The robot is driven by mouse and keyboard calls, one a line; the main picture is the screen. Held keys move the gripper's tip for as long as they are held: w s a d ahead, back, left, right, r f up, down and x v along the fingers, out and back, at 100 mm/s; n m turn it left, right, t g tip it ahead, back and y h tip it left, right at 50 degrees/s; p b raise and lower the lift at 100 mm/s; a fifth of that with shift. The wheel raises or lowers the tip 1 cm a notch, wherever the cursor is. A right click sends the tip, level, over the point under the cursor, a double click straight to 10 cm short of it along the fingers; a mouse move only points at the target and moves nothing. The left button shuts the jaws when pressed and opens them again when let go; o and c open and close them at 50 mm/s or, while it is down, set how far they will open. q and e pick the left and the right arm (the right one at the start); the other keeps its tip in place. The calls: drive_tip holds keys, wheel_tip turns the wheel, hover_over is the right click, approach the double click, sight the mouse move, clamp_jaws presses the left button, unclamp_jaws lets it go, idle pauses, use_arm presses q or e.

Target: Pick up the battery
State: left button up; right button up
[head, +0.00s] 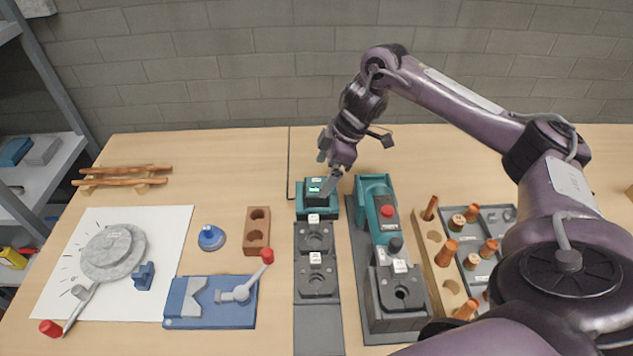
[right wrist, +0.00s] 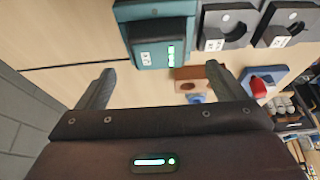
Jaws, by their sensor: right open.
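The battery (head: 316,186) is a dark block with a lit green display, seated in a teal charger (head: 305,212) at the back middle of the table. In the right wrist view the battery (right wrist: 150,52) sits in the teal charger (right wrist: 128,12), beyond and roughly between my fingertips. My right gripper (head: 329,180) is open and empty, pointing down at the battery's right side in the head view. It also shows in the right wrist view (right wrist: 160,70), with its two fingers wide apart. I cannot tell the exact gap to the battery. My left gripper is out of view.
Two grey sockets (head: 315,237) stand in front of the charger. A teal and grey machine with a red button (head: 387,211) is close on the right. A wooden rack (head: 445,272) and grey tray with orange pegs lie farther right. A blue fixture with a red-knobbed lever (head: 267,256) is left.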

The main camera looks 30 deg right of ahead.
sight(311, 185)
drive_tip(key=shift+w+a+f+p, duration=0.1)
drive_tip(key=shift+a+f+p, duration=0.25)
drive_tip(key=shift+a+f, duration=0.25)
drive_tip(key=x, duration=0.2)
drive_tip(key=p+x, duration=0.1)
drive_tip(key=x, duration=0.1)
drive_tip(key=shift+w+d+r, duration=0.1)
drive_tip(key=shift+w, duration=0.25)
drive_tip(key=shift+w+f, duration=0.1)
drive_tip(key=shift+f, duration=0.35)
drive_tip(key=shift+r, duration=0.1)
drive_tip(key=c, duration=1.3)
drive_tip(key=shift+r, duration=0.1)
drive_tip(key=shift+w+r, duration=0.1)
drive_tip(key=shift+r, duration=0.5)
wheel_tip(311, 185, up, 7)
drive_tip(key=shift+r, duration=0.2)
wheel_tip(311, 185, up, 11)
drive_tip(key=p, duration=0.4)
drive_tip(key=shift+r, duration=0.1)
